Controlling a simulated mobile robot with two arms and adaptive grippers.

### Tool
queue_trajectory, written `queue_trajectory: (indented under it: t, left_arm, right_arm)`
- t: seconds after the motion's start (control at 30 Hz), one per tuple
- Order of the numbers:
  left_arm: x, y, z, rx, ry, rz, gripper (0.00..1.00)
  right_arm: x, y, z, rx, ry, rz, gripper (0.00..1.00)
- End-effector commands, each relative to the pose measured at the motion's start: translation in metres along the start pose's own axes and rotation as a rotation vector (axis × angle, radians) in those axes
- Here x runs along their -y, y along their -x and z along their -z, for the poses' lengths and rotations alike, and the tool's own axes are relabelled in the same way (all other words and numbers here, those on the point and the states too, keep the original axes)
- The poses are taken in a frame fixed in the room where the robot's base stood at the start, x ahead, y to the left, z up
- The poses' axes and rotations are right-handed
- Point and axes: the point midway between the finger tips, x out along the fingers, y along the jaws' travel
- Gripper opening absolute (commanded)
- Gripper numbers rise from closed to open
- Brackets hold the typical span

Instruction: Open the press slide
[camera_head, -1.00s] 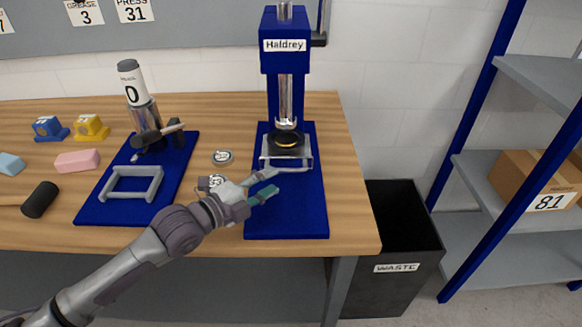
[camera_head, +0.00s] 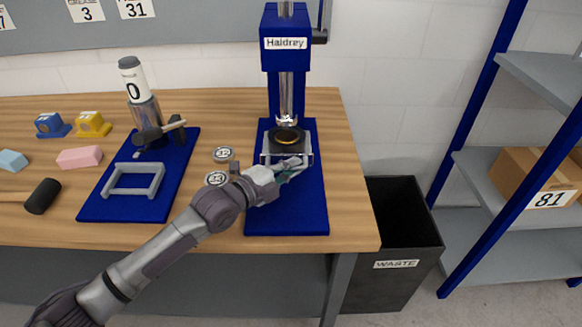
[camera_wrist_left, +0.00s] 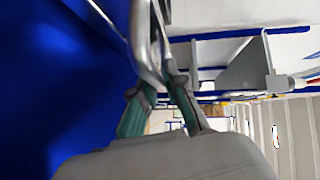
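The blue press (camera_head: 285,55), labelled Haldrey, stands on a blue base plate at the back of the bench. Its slide (camera_head: 268,157) is a clear-edged metal tray under the ram, holding a round dark piece with a gold ring (camera_head: 286,137). My left gripper (camera_head: 291,170) is at the slide's front, over the handle, which it partly hides. In the left wrist view the curved metal handle (camera_wrist_left: 146,45) runs down between the two teal-padded fingers (camera_wrist_left: 162,90). The fingers sit close to the bar; whether they grip it I cannot tell. My right gripper is out of view.
Two numbered round tins (camera_head: 222,154) stand left of the press. A black waste bin (camera_head: 395,290) stands right of the bench, before a shelf with a box.

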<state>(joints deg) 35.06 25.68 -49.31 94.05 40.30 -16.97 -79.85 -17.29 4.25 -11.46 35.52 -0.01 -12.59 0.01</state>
Motion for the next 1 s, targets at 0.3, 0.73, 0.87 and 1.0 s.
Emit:
queue_trajectory:
  t: [0.3,0.73,0.87,1.0]
  left_arm:
    - [-0.001,0.000,0.000,0.000,0.000,-0.001,0.00]
    - [-0.005,0.034,0.034,-0.002,0.005,-0.008,0.00]
    - [-0.012,0.058,0.058,-0.003,0.006,-0.008,0.00]
    - [-0.019,0.081,0.081,-0.002,0.005,-0.007,0.00]
  right_arm:
    - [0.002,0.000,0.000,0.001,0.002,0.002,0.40]
    - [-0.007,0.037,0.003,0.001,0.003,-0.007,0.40]
    - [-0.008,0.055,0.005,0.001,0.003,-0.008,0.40]
    - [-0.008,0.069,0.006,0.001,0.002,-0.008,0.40]
